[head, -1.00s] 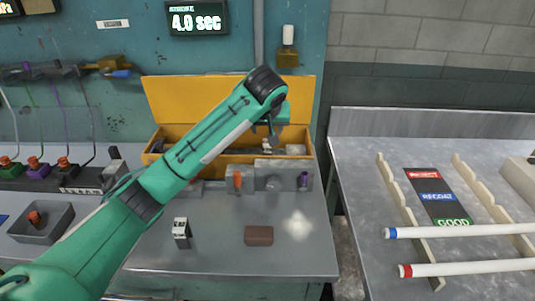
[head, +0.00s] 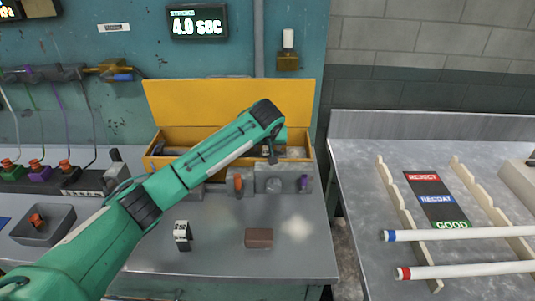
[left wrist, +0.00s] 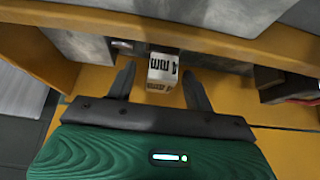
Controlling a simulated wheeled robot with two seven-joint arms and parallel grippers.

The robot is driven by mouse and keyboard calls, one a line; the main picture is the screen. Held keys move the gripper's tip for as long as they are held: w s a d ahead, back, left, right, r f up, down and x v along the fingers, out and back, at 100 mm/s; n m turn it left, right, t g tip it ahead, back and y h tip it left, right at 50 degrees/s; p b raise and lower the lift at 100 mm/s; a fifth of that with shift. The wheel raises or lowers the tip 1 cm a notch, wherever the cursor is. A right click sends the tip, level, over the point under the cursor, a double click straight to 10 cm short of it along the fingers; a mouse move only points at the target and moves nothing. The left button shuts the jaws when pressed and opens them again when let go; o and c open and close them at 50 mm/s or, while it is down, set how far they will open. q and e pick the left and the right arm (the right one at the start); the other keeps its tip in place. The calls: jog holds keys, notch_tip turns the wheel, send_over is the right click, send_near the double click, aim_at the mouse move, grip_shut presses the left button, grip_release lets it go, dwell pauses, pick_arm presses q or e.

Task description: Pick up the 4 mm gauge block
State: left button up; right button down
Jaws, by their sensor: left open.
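A small pale block (left wrist: 162,70) with dark "mm" lettering stands in the yellow toolbox (head: 230,100) and shows in the left wrist view. Its number is hard to read, but it looks like a 4. My left gripper (head: 272,156) is at the toolbox's right part in the head view, low over its inside. In the left wrist view its two open fingers (left wrist: 159,74) lie on either side of the block, with visible gaps. The block is hidden or too small to pick out in the head view. My right gripper is not in view.
A grey holder (head: 270,180) with tools stands in front of the toolbox. A brown block (head: 259,238) and a small black-and-white device (head: 182,235) sit on the bench. A dark red object (left wrist: 285,88) lies right of the fingers in the wrist view.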

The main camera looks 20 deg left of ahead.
pick_arm(q)
jog(key=c, duration=1)
jog(key=shift+c, duration=0.6)
jog(key=shift+r, duration=0.15)
